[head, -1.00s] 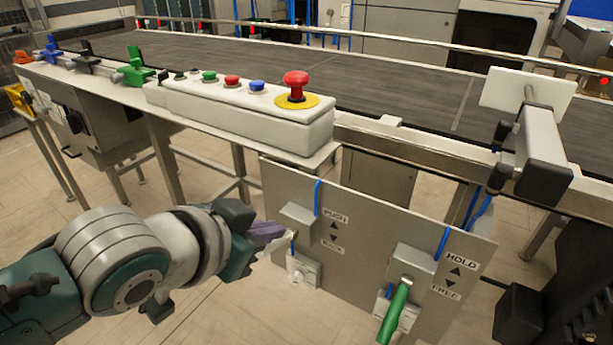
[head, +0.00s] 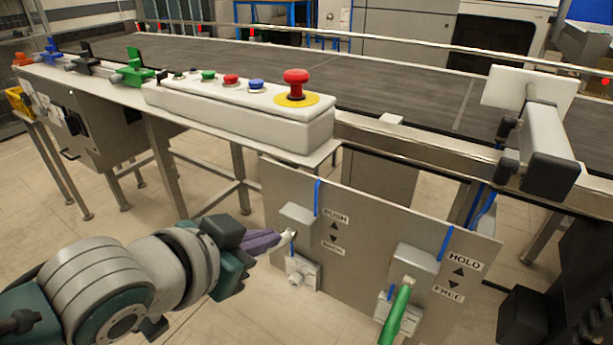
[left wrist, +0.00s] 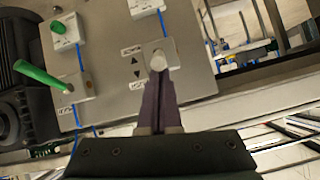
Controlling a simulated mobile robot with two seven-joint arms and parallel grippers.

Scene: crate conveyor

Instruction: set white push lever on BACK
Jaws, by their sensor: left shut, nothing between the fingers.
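The white push lever (head: 286,236) sticks out from the upper block of the PUSH/BACK station on the grey panel. Its rounded white end also shows in the left wrist view (left wrist: 157,62). My left gripper (head: 276,241) is shut and empty, its purple fingers pointing at the lever. In the left wrist view the fingertips (left wrist: 160,78) overlap the lever's end; I cannot tell whether they touch it. The fingers hide part of the lever. The PUSH label (head: 335,217) is above the smaller lower label (head: 333,249). My right gripper is not in view.
A green lever (head: 397,315) sits at the HOLD/FREE station on the panel's (head: 360,290) right. Above are a white button box (head: 240,120) with a red emergency stop (head: 295,84) and the conveyor (head: 380,75). Floor shows left of the panel.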

